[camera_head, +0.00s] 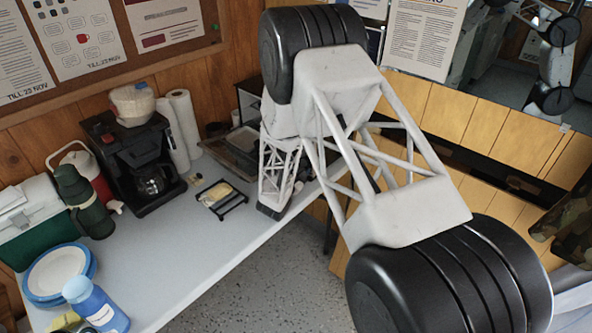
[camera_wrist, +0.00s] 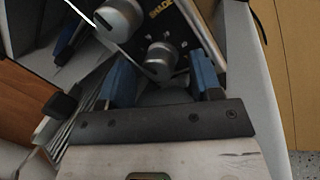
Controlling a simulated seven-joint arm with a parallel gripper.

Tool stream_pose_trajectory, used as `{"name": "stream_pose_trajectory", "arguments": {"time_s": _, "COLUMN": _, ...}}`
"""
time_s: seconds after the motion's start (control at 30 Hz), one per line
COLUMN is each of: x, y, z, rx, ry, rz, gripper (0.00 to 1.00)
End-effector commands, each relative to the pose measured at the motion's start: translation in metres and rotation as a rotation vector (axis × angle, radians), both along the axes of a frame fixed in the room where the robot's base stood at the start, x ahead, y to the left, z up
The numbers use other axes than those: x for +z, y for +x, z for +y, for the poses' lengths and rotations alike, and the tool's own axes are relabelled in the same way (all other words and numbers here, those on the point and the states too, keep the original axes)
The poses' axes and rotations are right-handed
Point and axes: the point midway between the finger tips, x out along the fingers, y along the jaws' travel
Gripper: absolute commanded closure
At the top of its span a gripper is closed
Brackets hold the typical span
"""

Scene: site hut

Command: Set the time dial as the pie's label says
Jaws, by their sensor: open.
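In the wrist view, a dark panel shows two silver knobs, an upper one (camera_wrist: 118,18) and a lower one (camera_wrist: 161,60). Lettering beside them is partly readable, like "SHADE"; I cannot make out the marks or which knob is the time dial. My gripper (camera_wrist: 160,78) is open, its blue fingers on either side of the lower knob, with no clear contact visible. In the head view, a dark box-shaped appliance (camera_head: 247,98) is mostly hidden behind my arm, and so is my gripper. I cannot identify the pie or its label.
The table (camera_head: 190,265) holds a coffee maker (camera_head: 133,160), paper towel rolls (camera_head: 182,125), a green flask (camera_head: 80,198), stacked plates (camera_head: 57,275), a blue bottle (camera_head: 92,303) and a small black rack (camera_head: 221,199). Bare tabletop lies in front of the rack.

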Motion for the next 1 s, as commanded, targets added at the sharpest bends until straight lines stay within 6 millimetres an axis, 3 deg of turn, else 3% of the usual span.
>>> {"name": "stream_pose_trajectory", "arguments": {"time_s": 0.37, "x": 0.0007, "y": -0.0004, "z": -0.0002, "rx": 0.0, "ry": -0.079, "rz": 0.08, "gripper": 0.41}}
{"name": "stream_pose_trajectory", "arguments": {"time_s": 1.0, "x": 0.0021, "y": -0.0012, "z": -0.0005, "rx": 0.001, "ry": -0.361, "rz": 0.362, "gripper": 0.41}}
